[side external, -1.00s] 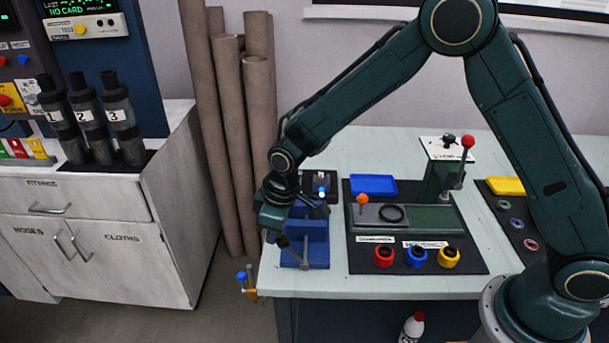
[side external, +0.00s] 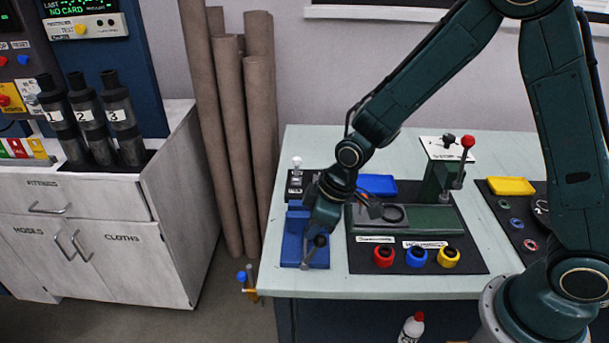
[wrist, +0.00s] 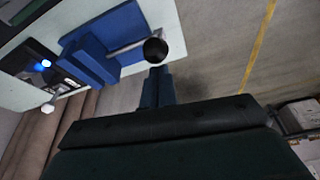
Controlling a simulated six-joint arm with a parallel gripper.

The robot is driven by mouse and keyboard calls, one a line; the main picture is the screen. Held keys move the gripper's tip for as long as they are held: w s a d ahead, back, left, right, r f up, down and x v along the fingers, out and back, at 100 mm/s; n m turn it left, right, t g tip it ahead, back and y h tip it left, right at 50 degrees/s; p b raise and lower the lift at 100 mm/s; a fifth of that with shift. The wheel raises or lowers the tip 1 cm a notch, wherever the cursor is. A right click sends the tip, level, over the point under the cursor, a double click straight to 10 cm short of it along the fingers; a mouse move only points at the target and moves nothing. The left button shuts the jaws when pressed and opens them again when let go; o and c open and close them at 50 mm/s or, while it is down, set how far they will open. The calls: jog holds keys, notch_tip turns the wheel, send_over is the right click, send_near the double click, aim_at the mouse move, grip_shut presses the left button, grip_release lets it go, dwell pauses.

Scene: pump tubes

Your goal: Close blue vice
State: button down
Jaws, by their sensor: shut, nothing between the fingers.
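The blue vice (side external: 291,249) sits at the front left corner of the pale bench. It also shows at the upper left of the wrist view (wrist: 118,28). Its grey handle bar (wrist: 128,46) ends in a black ball (wrist: 155,50). In the side view the handle leans up and right, with its ball at the vice's right side. My gripper (wrist: 157,72) is shut and empty, with its fingertips right by the ball. I cannot tell whether they touch. My wrist hides part of the vice in the side view, and the gap between its jaws is unclear.
A black box with a white knob (side external: 297,162) stands behind the vice. To the right are a blue tray (side external: 377,184), a green fixture (side external: 437,217) and red, blue and yellow rings in front. Brown pipes (side external: 232,130) stand left of the bench. Open floor lies before the vice.

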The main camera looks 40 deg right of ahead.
jog(key=s+d+f, duration=0.3)
jog(key=s+d, duration=0.1)
jog(key=s, duration=0.1)
jog(key=shift+d+f, duration=0.15)
jog(key=shift+d, duration=0.25)
dwell(0.3)
jog(key=shift+w, duration=0.1)
jog(key=w+a+r, duration=0.2)
jog(key=w+r, duration=0.2)
jog(key=r, duration=0.2)
jog(key=s+d, duration=0.6)
jog(key=s, duration=0.1)
jog(key=shift+s+d+t+y, duration=0.3)
jog(key=shift+s+d+t, duration=0.05)
jog(key=shift+s+t, duration=0.05)
jog(key=shift+r, duration=0.15)
